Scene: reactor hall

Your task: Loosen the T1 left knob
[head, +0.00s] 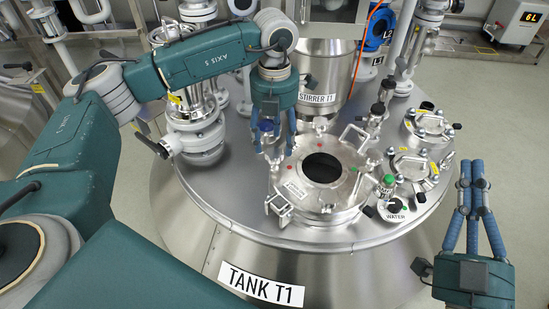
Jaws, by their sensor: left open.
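The tank T1 (240,230) carries a steel lid (308,203) with a round dark opening (322,168) in its middle. Clamp fittings with small knobs stand around the lid's rim. The left knob (275,166) is at the lid's left rim, partly hidden by my gripper. My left gripper (273,152) points down just above it, open, its blue fingers spread to either side. I cannot tell whether the fingers touch the knob. My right gripper (472,163) is at the lower right, fingers pointing up, away from the lid; whether it is shut is unclear.
The stirrer column (325,75) stands behind the lid. A valve with a green cap (387,182) stands by the WATER port at the lid's right. Smaller flanged ports (411,164) lie further right. A pipe flange (196,135) stands left of my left gripper.

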